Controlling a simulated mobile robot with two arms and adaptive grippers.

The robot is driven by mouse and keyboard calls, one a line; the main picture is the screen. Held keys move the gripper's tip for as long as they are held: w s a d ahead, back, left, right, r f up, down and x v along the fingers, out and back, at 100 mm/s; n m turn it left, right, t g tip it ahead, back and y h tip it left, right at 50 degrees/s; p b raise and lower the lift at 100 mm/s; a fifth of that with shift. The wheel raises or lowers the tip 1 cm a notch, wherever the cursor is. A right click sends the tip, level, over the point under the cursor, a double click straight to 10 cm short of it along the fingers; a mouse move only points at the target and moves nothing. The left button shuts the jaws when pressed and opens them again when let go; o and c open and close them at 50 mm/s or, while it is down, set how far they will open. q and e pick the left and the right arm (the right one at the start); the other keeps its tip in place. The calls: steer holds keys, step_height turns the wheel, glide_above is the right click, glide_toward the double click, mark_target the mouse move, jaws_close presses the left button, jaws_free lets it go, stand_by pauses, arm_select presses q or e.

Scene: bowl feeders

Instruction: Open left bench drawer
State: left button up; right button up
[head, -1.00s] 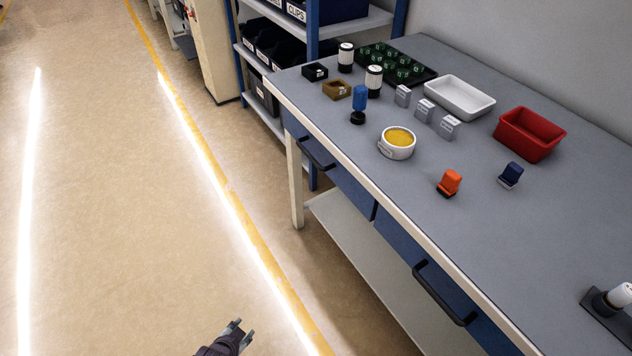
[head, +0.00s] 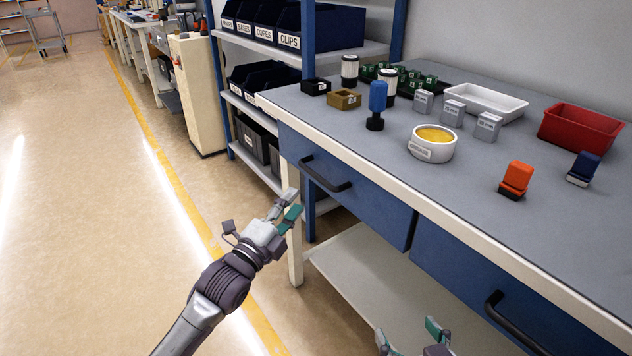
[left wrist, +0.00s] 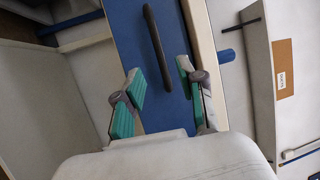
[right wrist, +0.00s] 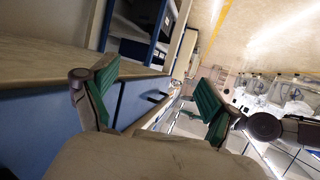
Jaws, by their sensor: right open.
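The left bench drawer (head: 345,189) is a blue front with a black bar handle (head: 324,176), flush under the worktop. My left gripper (head: 287,204) is in front of and a little below that handle, apart from it. In the left wrist view the handle (left wrist: 155,48) lies ahead, between and beyond the open green-padded fingers (left wrist: 160,85). My right gripper (head: 411,338) shows only its fingertips at the bottom edge of the head view. In the right wrist view its fingers (right wrist: 158,95) are apart with nothing between them.
A second blue drawer (head: 465,262) with a black handle is to the right. The worktop (head: 455,180) holds an orange block, a white pot, a red bin and several small parts. A blue-framed shelf rack (head: 309,50) stands behind.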

mark_target(316, 173)
arm_select(q)
steer(key=shift+b+x, duration=1.15)
steer(key=shift+x, duration=4)
steer(key=shift+f, duration=0.2)
jaws_close()
arm_select(e)
step_height(316, 173, up, 10)
steer(key=w+a+t+y, duration=0.1)
steer(key=a+t+y, duration=0.1)
steer(key=t, duration=0.5)
steer(key=shift+w+r, duration=0.15)
steer(key=shift+w, duration=0.2)
